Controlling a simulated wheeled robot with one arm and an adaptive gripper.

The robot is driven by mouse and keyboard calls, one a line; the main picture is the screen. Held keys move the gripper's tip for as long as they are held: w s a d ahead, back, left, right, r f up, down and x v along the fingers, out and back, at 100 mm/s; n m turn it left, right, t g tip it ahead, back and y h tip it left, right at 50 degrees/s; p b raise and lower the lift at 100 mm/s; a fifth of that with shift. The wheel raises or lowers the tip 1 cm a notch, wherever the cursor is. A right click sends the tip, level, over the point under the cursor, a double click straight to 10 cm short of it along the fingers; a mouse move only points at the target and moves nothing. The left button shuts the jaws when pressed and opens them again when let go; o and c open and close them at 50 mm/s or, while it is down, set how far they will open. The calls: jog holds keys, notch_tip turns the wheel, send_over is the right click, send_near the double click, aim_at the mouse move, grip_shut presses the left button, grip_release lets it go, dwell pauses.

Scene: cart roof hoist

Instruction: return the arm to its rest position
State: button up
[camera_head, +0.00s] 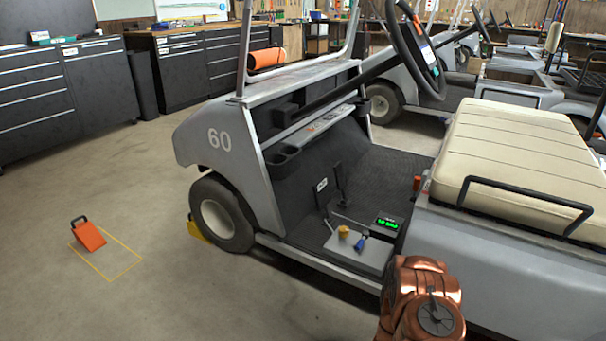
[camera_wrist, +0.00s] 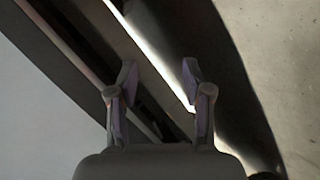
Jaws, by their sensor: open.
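My copper-coloured arm (camera_head: 422,300) shows at the bottom of the head view, close beside the golf cart's (camera_head: 490,255) grey side below the seat. My gripper itself is out of the head view. In the wrist view my gripper (camera_wrist: 160,90) has its two fingers apart with nothing between them. Behind the fingers lie a pale metal strip (camera_wrist: 150,55), dark edges and concrete floor; the strip looks like part of the cart's lower side.
An orange wheel chock (camera_head: 89,236) sits by a yellow floor outline (camera_head: 125,272). A yellow chock (camera_head: 197,230) touches the front wheel (camera_head: 222,218). A small box with a green display (camera_head: 387,223) sits on the cart floor. Open concrete lies left.

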jog(key=w+a+r+m+g+y+p, duration=0.15)
jog(key=a+r+y+p, duration=0.35)
jog(key=r, duration=0.6)
jog(key=w+a+r+p, duration=0.3)
jog(key=a+r, duration=0.5)
jog(key=r, duration=0.2)
jog(key=w+a+r+m+y+p, duration=0.15)
jog(key=a+r+y+p, duration=0.35)
jog(key=r, duration=0.6)
jog(key=s+a+r+n+g+p, duration=0.1)
jog(key=s+a+r+p, duration=0.2)
jog(key=s+r, duration=0.45)
jog(key=s+a+r+g+p, duration=0.2)
jog(key=s+a+r+p, duration=0.2)
jog(key=r, duration=0.7)
jog(key=s+a+r+n+g+p, duration=0.1)
jog(key=s+a+r+p, duration=0.2)
jog(key=s+r, duration=0.5)
jog(key=s+d+r+m+g+p, duration=0.1)
jog(key=s+r+g+p, duration=0.3)
jog(key=s+r, duration=1.4)
jog(key=s+d+p, duration=0.1)
jog(key=s+p, duration=0.1)
jog(key=p, duration=0.2)
jog(key=shift+s+r+h, duration=0.15)
jog(key=shift+s+h, duration=0.1)
jog(key=shift+h, duration=0.05)
jog(key=shift+c, duration=0.8)
jog(key=shift+d+m, duration=0.15)
jog(key=shift+m, duration=0.15)
